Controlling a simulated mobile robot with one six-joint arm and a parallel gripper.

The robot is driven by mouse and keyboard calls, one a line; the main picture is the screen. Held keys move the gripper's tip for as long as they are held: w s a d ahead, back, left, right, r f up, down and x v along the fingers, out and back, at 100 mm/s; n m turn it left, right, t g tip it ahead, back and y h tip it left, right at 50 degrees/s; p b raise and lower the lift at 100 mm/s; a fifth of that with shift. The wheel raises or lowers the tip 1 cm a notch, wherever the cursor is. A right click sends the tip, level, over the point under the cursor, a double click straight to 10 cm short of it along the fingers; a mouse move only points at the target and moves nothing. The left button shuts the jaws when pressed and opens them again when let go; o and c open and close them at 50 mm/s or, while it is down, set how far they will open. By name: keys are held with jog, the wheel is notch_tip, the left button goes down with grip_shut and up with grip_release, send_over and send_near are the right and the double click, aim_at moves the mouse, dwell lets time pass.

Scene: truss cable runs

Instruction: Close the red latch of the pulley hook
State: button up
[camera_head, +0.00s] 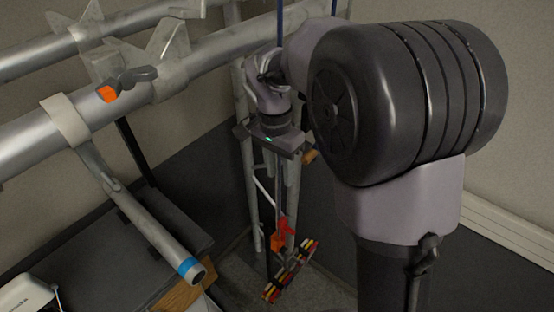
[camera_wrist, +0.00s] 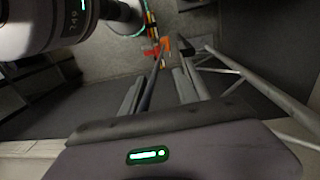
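The pulley hook (camera_head: 277,242) is orange and hangs low beside the truss, below my gripper. Its red latch (camera_head: 286,227) shows at the hook's upper right. The latch's exact angle is too small to tell. In the wrist view the orange and red hook (camera_wrist: 165,43) lies small beyond the fingers. My gripper (camera_wrist: 160,88) points downward, with its two grey fingers apart and a gap between them. In the head view its dark body with a green light stands above the hook, and its fingertips are hard to make out against the truss. I see nothing held.
A bundle of coloured cables (camera_head: 290,270) hangs just below the hook. Grey truss tubes (camera_head: 247,150) stand close beside my gripper. Thick horizontal pipes with clamps cross the upper left. A dark case (camera_head: 110,262) stands at lower left. My arm covers much of the right.

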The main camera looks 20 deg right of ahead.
aim_at(282, 219)
jog(key=f, duration=0.5)
jog(key=s+f+b, duration=0.1)
jog(key=f, duration=0.5)
jog(key=s+f+b, duration=0.1)
jog(key=f, duration=0.5)
jog(key=shift+f, duration=0.1)
grip_shut()
dwell(0.5)
